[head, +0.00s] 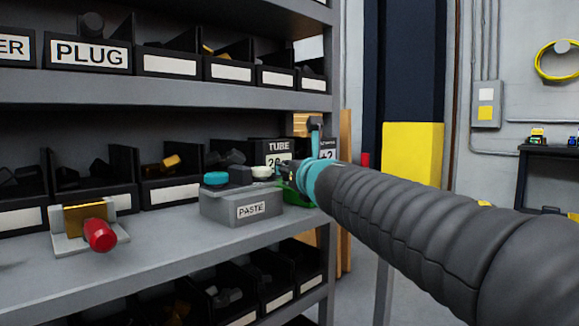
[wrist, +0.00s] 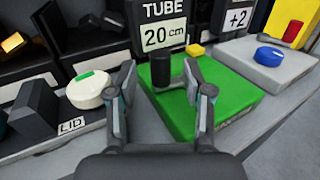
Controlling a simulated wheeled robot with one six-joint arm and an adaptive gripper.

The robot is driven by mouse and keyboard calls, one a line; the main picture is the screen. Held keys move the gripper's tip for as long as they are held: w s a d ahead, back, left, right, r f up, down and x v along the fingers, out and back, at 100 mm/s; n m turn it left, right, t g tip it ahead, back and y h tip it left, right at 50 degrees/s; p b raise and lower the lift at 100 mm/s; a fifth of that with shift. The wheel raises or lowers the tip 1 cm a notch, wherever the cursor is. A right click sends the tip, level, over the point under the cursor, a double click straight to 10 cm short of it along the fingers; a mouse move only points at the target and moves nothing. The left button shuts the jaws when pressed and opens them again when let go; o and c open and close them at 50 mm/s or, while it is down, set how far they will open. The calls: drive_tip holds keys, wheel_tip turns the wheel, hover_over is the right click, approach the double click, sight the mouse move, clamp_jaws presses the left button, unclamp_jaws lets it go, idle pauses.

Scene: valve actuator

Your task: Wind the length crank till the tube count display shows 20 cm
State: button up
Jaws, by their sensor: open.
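The tube count display (wrist: 165,38) stands behind the green base and reads 20 cm in the wrist view. In the head view the display (head: 278,152) is partly hidden by my arm. A dark upright cylindrical handle (wrist: 161,70) stands on the green base (wrist: 205,100); it looks like the length crank. My gripper (wrist: 163,92) is open, with one finger on each side of the handle in the picture. I cannot tell whether either finger touches it. In the head view my gripper is mostly hidden behind my own arm.
A white round part with a green mark (wrist: 90,88) sits left, by the LID label (wrist: 71,126). A grey box with a blue knob (wrist: 270,56) and a +2 sign (wrist: 238,19) are right. A grey PASTE box (head: 243,207) and a red-knobbed fixture (head: 99,234) share the shelf.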

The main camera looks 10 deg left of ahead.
drive_tip(key=v, duration=0.7)
drive_tip(key=shift+s+d, duration=0.1)
drive_tip(key=shift+s, duration=0.2)
